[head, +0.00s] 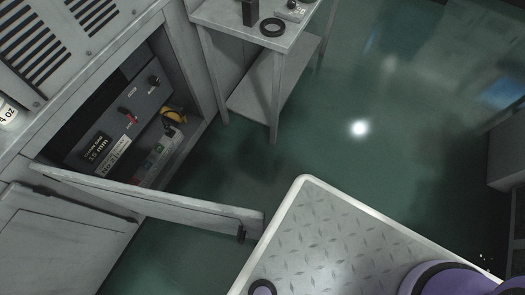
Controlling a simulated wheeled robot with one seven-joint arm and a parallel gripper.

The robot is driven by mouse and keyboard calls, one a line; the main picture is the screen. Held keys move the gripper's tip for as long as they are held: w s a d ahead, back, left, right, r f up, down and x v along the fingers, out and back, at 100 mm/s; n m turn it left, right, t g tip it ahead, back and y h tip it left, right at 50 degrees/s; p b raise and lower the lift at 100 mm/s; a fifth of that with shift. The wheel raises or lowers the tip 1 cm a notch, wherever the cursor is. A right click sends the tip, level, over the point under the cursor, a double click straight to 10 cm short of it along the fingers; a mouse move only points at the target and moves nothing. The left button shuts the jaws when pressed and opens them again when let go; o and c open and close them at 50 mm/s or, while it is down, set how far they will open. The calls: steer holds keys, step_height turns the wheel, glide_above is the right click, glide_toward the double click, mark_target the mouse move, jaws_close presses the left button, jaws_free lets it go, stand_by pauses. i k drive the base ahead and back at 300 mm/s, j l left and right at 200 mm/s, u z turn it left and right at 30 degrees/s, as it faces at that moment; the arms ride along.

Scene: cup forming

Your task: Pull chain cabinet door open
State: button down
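The grey cabinet door (150,199) stands swung out from the cabinet (188,60) at the left, seen nearly edge-on from above. Its small dark handle (241,232) is near the free end, close to the edge of a tread-plate deck. The opening shows a dark control panel (90,140) with a red-handled switch (129,117), a black knob, labels and a small display. No chain can be made out. My gripper is not in view; only purple and black parts that look like my arm show at the bottom right.
A grey side table (240,22) with a lower shelf stands right of the cabinet, holding a black ring (273,27). A yellow-and-black item (174,116) lies inside the cabinet. The green floor (340,140) is clear in the middle. A grey box-like unit (508,150) stands at the right edge.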

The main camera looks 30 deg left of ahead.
mark_target(242, 223)
steer(key=i, duration=1.65)
steer(key=i+u, duration=0.2)
steer(key=i, duration=0.2)
steer(key=i+l+u, duration=0.15)
steer(key=i, duration=0.25)
steer(key=i+l+u, duration=0.2)
steer(key=i, duration=0.25)
steer(key=u, duration=4.95)
